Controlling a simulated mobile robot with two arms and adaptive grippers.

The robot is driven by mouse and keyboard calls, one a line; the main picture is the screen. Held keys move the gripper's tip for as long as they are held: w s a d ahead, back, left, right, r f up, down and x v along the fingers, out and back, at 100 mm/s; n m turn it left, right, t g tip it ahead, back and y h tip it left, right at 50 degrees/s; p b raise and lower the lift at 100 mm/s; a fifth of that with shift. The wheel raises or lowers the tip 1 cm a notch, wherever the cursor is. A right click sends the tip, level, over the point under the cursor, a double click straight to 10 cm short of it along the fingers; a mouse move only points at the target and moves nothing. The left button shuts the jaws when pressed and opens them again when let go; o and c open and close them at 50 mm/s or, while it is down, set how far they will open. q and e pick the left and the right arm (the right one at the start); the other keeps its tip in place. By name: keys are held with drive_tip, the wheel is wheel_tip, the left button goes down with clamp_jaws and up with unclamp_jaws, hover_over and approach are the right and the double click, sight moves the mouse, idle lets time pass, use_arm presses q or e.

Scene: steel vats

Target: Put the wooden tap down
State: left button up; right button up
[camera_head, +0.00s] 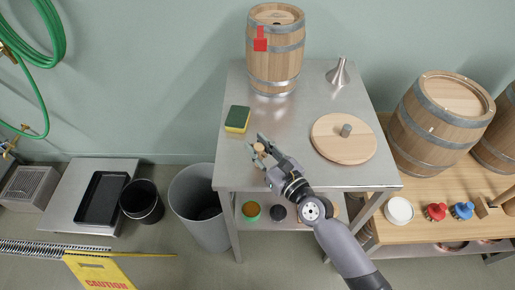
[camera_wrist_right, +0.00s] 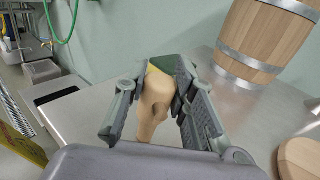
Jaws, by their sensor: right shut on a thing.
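The wooden tap (camera_wrist_right: 154,100) is a pale, rounded wooden piece between the fingers of my right gripper (camera_wrist_right: 158,108) in the wrist view. In the head view the right gripper (camera_head: 262,150) is over the left front part of the steel table (camera_head: 290,165), and only a small brown end of the tap (camera_head: 259,147) shows. The gripper is shut on the tap. I cannot tell whether the tap touches the tabletop. My left gripper is not in view.
A green and yellow sponge (camera_head: 238,118) lies just behind the gripper. A barrel (camera_head: 274,65), a metal funnel (camera_head: 339,73) and a round wooden lid (camera_head: 343,145) stand on the same table. A grey bin (camera_head: 203,230) is at its left. The tabletop's middle is clear.

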drive_tip(key=shift+d+f, duration=0.15)
drive_tip(key=shift+f, duration=0.05)
drive_tip(key=o, duration=0.7)
drive_tip(key=shift+c, duration=0.2)
drive_tip(key=o, duration=0.4)
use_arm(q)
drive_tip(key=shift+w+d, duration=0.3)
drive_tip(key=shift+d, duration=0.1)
use_arm(e)
drive_tip(key=shift+r, duration=0.2)
drive_tip(key=shift+s, duration=0.2)
use_arm(q)
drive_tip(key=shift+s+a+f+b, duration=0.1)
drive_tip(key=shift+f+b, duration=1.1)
drive_tip(key=shift+b, duration=0.05)
use_arm(e)
drive_tip(key=shift+v, duration=5.85)
